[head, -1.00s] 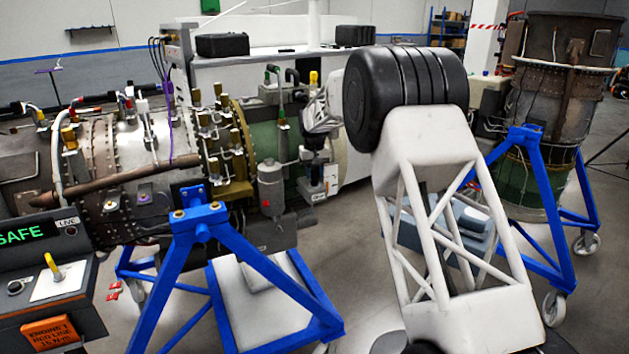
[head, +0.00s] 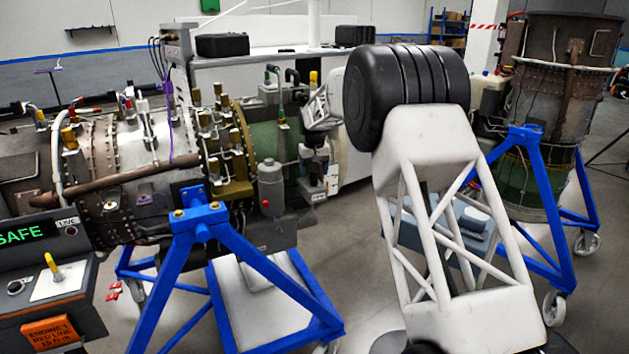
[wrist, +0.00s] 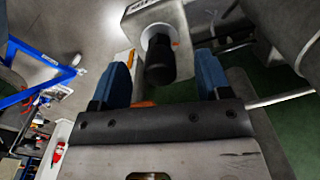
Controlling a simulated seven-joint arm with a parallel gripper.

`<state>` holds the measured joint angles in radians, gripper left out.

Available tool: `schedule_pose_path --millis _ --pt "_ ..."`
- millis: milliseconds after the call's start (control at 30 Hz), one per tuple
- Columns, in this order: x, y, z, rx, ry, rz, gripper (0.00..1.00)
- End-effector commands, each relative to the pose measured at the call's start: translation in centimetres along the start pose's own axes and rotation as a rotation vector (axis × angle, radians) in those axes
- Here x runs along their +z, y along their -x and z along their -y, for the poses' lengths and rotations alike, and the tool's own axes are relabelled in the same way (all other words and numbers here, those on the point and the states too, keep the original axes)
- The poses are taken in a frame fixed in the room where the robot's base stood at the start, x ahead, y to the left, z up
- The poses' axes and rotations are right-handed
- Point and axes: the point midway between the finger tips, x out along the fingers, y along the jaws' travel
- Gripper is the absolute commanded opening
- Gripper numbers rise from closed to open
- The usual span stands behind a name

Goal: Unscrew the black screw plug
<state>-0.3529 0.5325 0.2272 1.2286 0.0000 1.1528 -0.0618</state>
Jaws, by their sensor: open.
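The black screw plug (wrist: 160,62) shows in the wrist view as a dark cylinder protruding from a pale grey block (wrist: 160,22), with a light ring at its base. My gripper (wrist: 162,68) is open. Its two blue fingers stand on either side of the plug, with visible space between each finger and the plug. In the head view my gripper (head: 313,168) is small, at the right end of the engine (head: 140,150). I cannot make out the plug there.
A blue stand (head: 205,235) carries the engine. Pipes and a rod (wrist: 280,98) lie close to the right of my gripper in the wrist view. A second engine (head: 545,120) on a blue stand is at the right.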

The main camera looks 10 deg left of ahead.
Motion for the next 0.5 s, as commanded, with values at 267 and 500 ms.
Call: schedule_pose_path --millis 267,500 --pt "0.0 1.6 0.0 0.000 0.000 0.000 0.70" --pt "0.0 3.0 0.0 0.000 0.000 -0.001 0.70"
